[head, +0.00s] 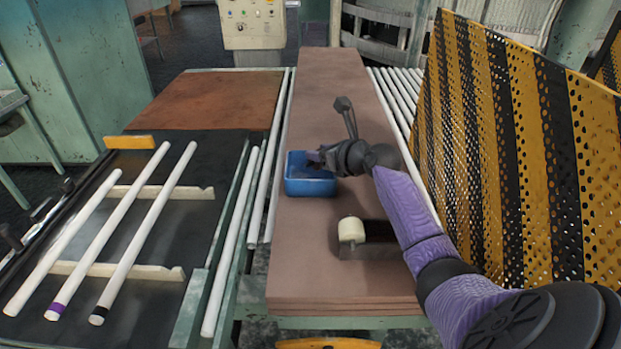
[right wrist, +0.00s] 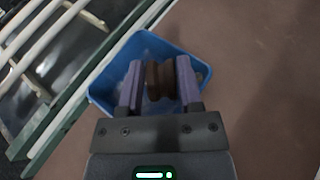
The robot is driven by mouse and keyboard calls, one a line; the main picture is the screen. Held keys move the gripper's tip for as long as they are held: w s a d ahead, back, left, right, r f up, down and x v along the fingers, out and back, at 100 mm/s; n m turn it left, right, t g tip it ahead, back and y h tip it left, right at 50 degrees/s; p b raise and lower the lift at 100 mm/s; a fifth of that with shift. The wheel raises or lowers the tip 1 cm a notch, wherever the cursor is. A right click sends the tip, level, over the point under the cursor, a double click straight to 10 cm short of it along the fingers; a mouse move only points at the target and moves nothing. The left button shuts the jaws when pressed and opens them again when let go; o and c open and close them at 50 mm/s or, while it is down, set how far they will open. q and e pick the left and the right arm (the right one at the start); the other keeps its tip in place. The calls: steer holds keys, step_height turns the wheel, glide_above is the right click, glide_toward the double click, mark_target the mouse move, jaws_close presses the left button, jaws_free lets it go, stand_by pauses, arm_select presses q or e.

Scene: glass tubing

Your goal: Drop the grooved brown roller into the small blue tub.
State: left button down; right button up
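The small blue tub (head: 310,187) stands on the brown board, left of my right arm's end. It also shows in the right wrist view (right wrist: 107,88), under and around the fingertips. In the head view, my right gripper (head: 318,160) is at the tub's opening and the roller cannot be made out. The roller's height above the tub floor is hard to tell. My left gripper is not in view.
White tubes (head: 95,240) lie on the dark rack at left. A yellow-black perforated guard (head: 510,150) stands at right. The board (head: 320,270) is bare in front.

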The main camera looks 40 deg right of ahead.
steer(key=o, duration=0.4)
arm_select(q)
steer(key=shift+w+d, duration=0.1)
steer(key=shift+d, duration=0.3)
arm_select(e)
step_height(320, 180, up, 10)
steer(key=p, duration=0.3)
steer(key=shift+f, duration=0.25)
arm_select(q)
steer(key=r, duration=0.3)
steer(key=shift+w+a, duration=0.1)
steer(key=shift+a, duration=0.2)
arm_select(e)
steer(key=shift+r, duration=0.25)
